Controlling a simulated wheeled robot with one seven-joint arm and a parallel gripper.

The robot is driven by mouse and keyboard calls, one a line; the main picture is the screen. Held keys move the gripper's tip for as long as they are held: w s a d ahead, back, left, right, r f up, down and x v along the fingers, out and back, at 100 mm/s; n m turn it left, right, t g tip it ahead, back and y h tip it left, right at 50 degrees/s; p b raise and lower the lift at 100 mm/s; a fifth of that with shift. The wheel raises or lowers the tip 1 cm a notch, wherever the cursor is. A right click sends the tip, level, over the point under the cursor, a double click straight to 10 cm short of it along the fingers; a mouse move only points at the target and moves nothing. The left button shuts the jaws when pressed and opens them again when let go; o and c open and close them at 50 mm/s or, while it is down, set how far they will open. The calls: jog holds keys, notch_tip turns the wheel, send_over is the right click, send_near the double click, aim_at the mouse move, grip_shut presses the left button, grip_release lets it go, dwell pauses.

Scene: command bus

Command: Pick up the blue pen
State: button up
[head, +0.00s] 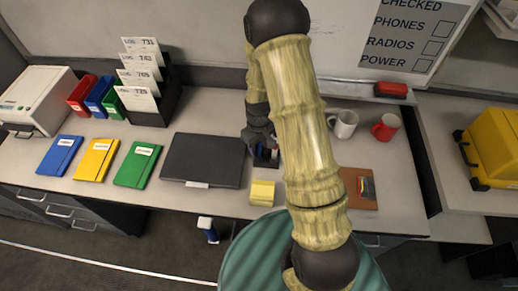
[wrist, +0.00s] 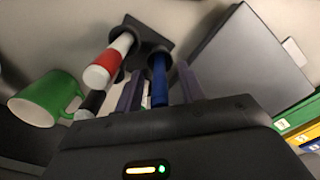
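The blue pen (wrist: 159,80) stands in a dark holder (wrist: 152,32) in the wrist view. My gripper (wrist: 158,88) is open, with one finger on each side of the blue pen and a visible gap to each. A red-and-white pen (wrist: 110,60) and a black pen (wrist: 92,103) are beside it, left of the fingers. In the head view my gripper (head: 262,146) is down at the holder (head: 267,158), right of the dark flat case (head: 203,158). My arm and hand hide most of the pens there.
A green mug (wrist: 42,102) is left of the pens in the wrist view. In the head view a yellow note block (head: 262,193) lies in front of the holder. A white mug (head: 343,124), a red mug (head: 385,127) and a brown board (head: 358,189) are right of my arm.

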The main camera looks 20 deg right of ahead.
jog(key=shift+c, duration=0.5)
grip_shut()
notch_tip(320, 180, up, 10)
jog(key=shift+r+b, duration=0.1)
jog(key=shift+b, duration=0.4)
dwell(0.4)
